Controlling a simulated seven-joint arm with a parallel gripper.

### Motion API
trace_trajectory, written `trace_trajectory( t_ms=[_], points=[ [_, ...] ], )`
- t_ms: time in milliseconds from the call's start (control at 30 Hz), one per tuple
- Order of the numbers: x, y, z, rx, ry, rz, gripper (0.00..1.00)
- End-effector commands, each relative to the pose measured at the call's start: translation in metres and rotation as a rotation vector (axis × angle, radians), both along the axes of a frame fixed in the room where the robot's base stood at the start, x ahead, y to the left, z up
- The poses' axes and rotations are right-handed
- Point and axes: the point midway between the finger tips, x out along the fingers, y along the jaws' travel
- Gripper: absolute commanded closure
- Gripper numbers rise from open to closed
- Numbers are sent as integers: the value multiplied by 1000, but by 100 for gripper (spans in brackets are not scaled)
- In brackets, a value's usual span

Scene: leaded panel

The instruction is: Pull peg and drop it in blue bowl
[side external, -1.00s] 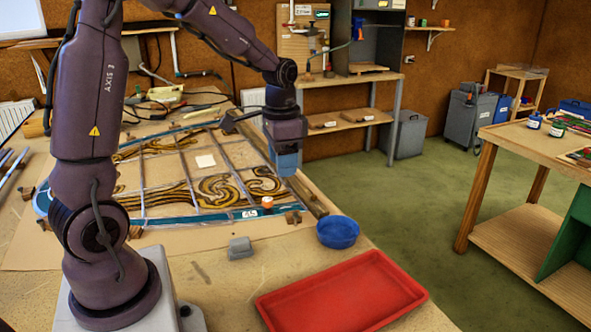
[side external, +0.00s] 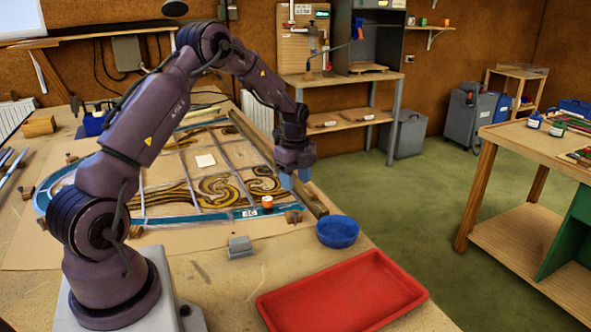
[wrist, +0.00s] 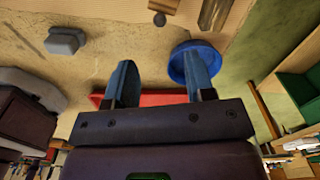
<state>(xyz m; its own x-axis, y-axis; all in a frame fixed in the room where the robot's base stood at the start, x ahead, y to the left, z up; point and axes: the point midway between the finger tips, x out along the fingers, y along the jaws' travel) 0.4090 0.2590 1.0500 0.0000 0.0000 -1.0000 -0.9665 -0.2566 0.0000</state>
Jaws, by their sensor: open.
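The blue bowl (side external: 338,232) stands empty-looking on the table, right of the panel's near corner. In the wrist view the bowl (wrist: 178,66) is partly hidden behind the right finger. A small wooden peg-like piece (side external: 293,217) sits at the panel's near right corner; in the wrist view a round-ended wooden piece (wrist: 160,19) shows at the top edge. I cannot tell for sure which piece is the peg. My gripper (side external: 295,181) is open, its blue fingers apart above the panel's right edge. In the wrist view nothing is between the fingers (wrist: 160,62).
The leaded panel (side external: 180,219) lies left of the gripper, with an orange-topped item (side external: 267,202) on its near edge. A wooden bar (side external: 315,205) runs along its right side. A grey block (side external: 240,247) and a red tray (side external: 340,290) lie nearer. Bare table surrounds the grey block.

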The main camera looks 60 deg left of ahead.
Motion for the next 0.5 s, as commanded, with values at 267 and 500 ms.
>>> trace_trajectory(
  t_ms=[267,500],
  points=[
    [-1,-1,-57,-1,4,0,51],
    [0,-1,-90,-1,1,1,51]
  ],
)
